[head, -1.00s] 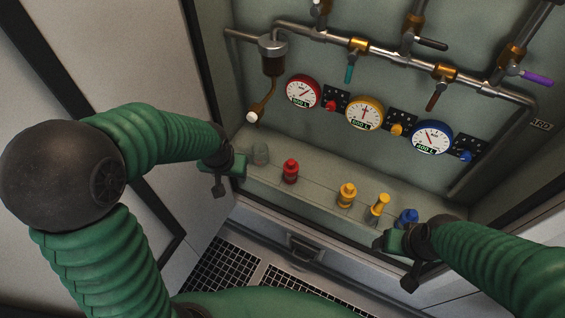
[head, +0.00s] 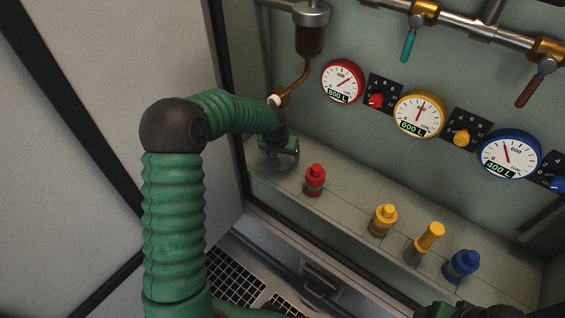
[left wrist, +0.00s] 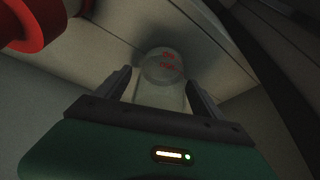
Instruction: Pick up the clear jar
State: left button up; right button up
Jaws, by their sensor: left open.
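The clear jar (left wrist: 162,75) shows in the left wrist view, with red lettering on its round top. It stands between the two open fingers of my left gripper (left wrist: 160,92), with a gap to be seen at its sides. In the head view my left gripper (head: 281,160) is over the left end of the shelf and hides most of the jar. My right gripper is not clearly seen; only a dark part of my right arm shows at the bottom right edge of the head view.
On the shelf (head: 345,215) stand a red bottle (head: 315,181), a yellow bottle (head: 383,220), a yellow-topped grey item (head: 426,243) and a blue bottle (head: 462,265). A brown pipe (head: 296,82) hangs above my left gripper. Gauges (head: 419,114) line the back wall.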

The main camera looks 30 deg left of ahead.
pick_arm(q)
jog(key=shift+r, duration=0.1)
jog(key=c, duration=1.5)
jog(key=shift+c, duration=0.2)
jog(key=shift+r, duration=0.2)
jog(key=shift+r+p, duration=0.55)
jog(key=shift+p, duration=0.15)
jog(key=shift+s+r, duration=0.1)
jog(key=shift+r, duration=0.05)
jog(key=s+d+p, duration=0.1)
jog(key=s+d, duration=0.1)
jog(key=s, duration=0.6)
jog(key=s+d+p, duration=0.1)
jog(key=s+d, duration=0.2)
jog(key=s, duration=0.6)
jog(key=shift+d, duration=0.25)
